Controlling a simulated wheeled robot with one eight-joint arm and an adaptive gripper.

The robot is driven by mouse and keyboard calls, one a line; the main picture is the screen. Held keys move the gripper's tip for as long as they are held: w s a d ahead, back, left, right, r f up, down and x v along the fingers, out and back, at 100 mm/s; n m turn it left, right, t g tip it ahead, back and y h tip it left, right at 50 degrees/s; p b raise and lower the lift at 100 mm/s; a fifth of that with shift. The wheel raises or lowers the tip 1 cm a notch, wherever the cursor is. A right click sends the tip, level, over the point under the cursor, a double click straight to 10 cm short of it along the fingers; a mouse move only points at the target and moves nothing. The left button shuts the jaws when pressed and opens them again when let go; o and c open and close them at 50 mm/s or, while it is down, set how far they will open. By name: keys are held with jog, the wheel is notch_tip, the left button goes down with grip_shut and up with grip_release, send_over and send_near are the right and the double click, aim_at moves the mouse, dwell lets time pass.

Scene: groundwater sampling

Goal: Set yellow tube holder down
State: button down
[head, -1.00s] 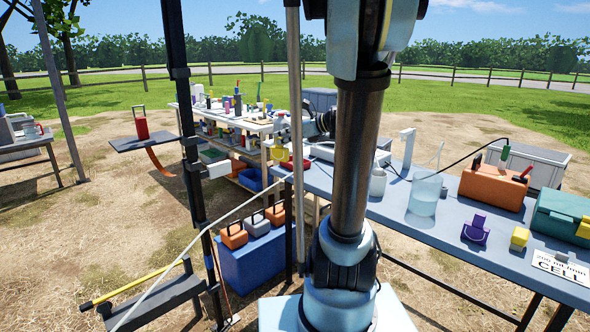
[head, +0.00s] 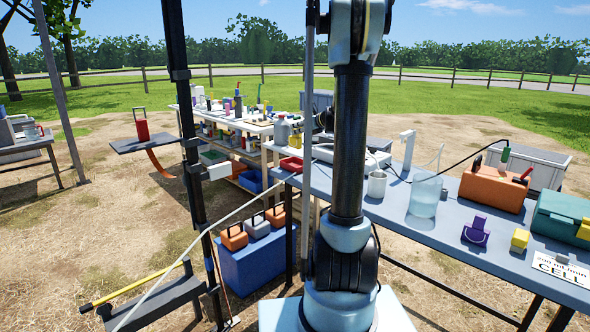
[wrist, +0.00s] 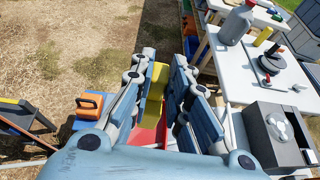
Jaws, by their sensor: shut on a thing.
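The yellow tube holder (wrist: 156,88) shows between the two fingers of my gripper (wrist: 164,68) in the wrist view. My gripper is shut on it, and the fingers hide much of its sides. A red tray (wrist: 146,135) shows beyond and below the fingers, and it also lies on the blue-grey table (head: 325,190) in the head view (head: 291,165). I cannot tell whether the holder touches anything beneath it. In the head view my arm hides the gripper and the held holder.
A white mug (head: 377,184), a clear beaker (head: 425,195), a purple holder (head: 476,232) and another yellow block (head: 519,241) stand on the table. Several toolboxes sit on a blue crate (head: 258,262) below.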

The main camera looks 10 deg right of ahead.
jog(key=shift+w+f, duration=0.1)
jog(key=shift+f, duration=4.85)
jog(key=shift+f, duration=0.1)
jog(key=c, duration=1.5)
grip_release()
jog(key=shift+c, duration=0.2)
jog(key=v, duration=1.2)
jog(key=s+a+f+n+g+h, duration=0.1)
jog(key=s+a+n+g, duration=0.1)
jog(key=s+a+n, duration=0.4)
jog(key=s+a+f+n+g, duration=0.1)
jog(key=s+n, duration=0.2)
jog(key=s, duration=0.5)
jog(key=s+a+f+n+g+h, duration=0.1)
jog(key=s+a+n+g, duration=0.1)
jog(key=s+a+n, duration=0.4)
jog(key=s+d+f+n+g+h, duration=0.1)
jog(key=s+d+f+n, duration=0.1)
jog(key=s+n, duration=0.3)
jog(key=s+d+f+n+g+h, duration=0.1)
jog(key=s+f+n, duration=0.3)
jog(key=s, duration=0.8)
jog(key=s+d+f+n+g+h, duration=0.2)
jog(key=s+n, duration=0.3)
jog(key=s, duration=0.3)
jog(key=shift+s+d+f+n+h, duration=0.4)
jog(key=shift+f+h, duration=0.2)
jog(key=shift+f, duration=0.2)
